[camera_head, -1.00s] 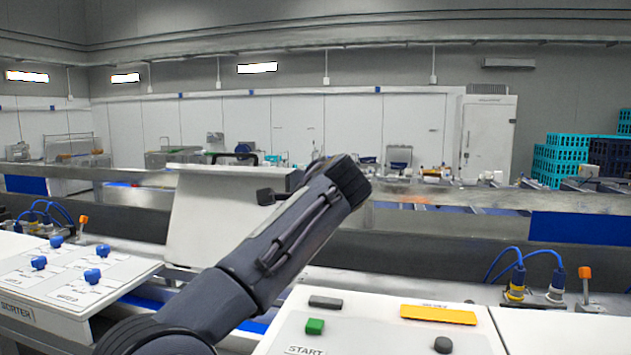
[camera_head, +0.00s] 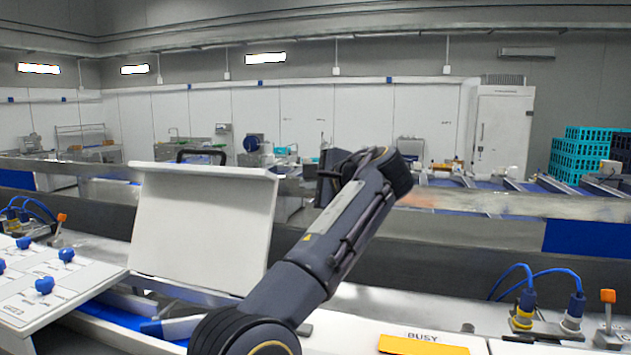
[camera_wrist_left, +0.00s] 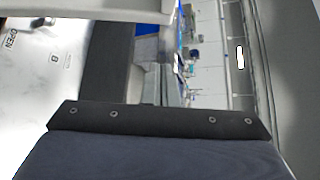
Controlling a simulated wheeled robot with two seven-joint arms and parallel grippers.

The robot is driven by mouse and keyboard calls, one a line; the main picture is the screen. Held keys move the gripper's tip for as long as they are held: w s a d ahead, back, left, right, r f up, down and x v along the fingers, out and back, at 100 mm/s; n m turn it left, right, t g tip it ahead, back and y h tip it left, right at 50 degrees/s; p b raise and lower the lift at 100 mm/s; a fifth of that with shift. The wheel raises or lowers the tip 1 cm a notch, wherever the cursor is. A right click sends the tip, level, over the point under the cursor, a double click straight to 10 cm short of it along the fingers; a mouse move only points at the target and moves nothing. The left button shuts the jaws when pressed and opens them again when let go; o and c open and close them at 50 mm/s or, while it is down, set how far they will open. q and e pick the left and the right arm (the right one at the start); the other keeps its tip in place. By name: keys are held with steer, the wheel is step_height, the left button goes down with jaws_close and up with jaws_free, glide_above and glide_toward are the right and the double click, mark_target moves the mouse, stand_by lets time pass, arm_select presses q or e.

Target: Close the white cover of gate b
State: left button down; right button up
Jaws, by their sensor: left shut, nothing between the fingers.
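The white cover (camera_head: 200,228) stands raised and tilted left of centre in the head view, with a rolled top edge. My left arm comes up from the bottom and passes in front of its lower right corner. My left gripper (camera_head: 328,178) is to the right of the cover's top edge, apart from it in the picture, partly hidden behind my wrist. It is shut and empty. In the left wrist view, a white surface (camera_wrist_left: 40,80) marked "OPEN" and "B" shows at the left. My right gripper is not in view.
A white panel with blue knobs (camera_head: 45,285) lies at the left. An orange BUSY plate (camera_head: 422,345) is at the bottom right. Blue cables with plugs (camera_head: 525,305) and an orange-topped switch (camera_head: 608,297) stand at the right. A metal rail (camera_head: 480,202) runs behind.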

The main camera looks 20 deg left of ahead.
arm_select(q)
steer(key=shift+s+a+f+p, duration=0.1)
steer(key=shift+a+p, duration=0.35)
steer(key=shift+a, duration=2.05)
steer(key=shift+s, duration=0.1)
